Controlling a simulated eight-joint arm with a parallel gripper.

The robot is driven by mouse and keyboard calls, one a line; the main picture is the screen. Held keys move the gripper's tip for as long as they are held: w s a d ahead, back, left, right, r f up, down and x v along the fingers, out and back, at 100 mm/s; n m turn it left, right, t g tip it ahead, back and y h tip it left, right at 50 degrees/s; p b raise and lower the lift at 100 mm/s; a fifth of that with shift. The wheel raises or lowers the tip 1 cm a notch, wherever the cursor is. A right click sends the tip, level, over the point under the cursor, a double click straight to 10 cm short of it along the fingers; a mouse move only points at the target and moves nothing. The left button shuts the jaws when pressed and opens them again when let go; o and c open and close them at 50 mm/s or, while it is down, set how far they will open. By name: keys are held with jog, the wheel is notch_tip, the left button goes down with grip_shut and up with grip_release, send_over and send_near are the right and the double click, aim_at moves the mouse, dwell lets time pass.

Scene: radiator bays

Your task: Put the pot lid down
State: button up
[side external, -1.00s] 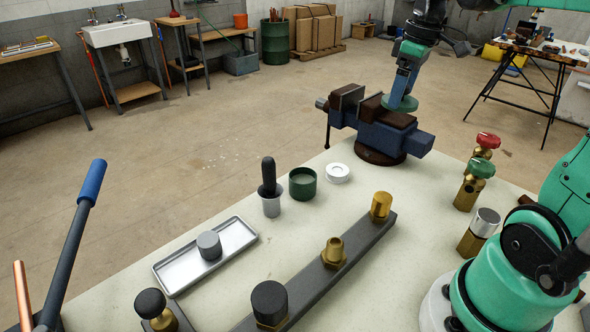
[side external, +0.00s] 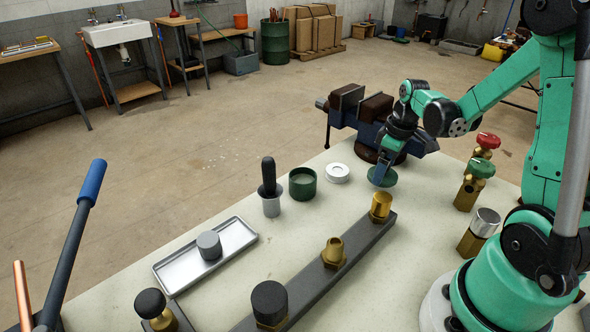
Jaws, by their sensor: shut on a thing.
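My gripper (side external: 383,172) is shut on the green pot lid (side external: 386,177), a flat round disc. The lid is near the bench top, in front of the vise and behind the brass-capped end of the dark bar. I cannot tell whether the lid touches the bench. The green pot (side external: 303,184) stands open on the bench to the left. My fingers partly hide the lid.
A white ring-shaped disc (side external: 337,173) lies between the pot and the lid. A blue vise (side external: 368,125) stands close behind my gripper. A dark bar (side external: 310,280) with brass fittings lies in front. Several valves (side external: 473,185) stand to the right. A metal tray (side external: 206,255) is at left.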

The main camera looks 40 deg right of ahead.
aim_at(390, 177)
jog(key=shift+f, duration=1.15)
jog(key=shift+f, duration=0.1)
jog(key=o, duration=1)
notch_tip(390, 177, up, 12)
jog(key=s, duration=0.1)
jog(key=a+t, duration=0.2)
jog(key=a, duration=0.3)
jog(key=a+m+t, duration=0.1)
jog(key=a+t, duration=0.1)
jog(key=a, duration=0.4)
jog(key=a+r+m+t, duration=0.1)
jog(key=a, duration=0.5)
jog(key=shift+w+a+t, duration=0.1)
jog(key=shift+w+t, duration=0.15)
jog(key=shift+t, duration=0.15)
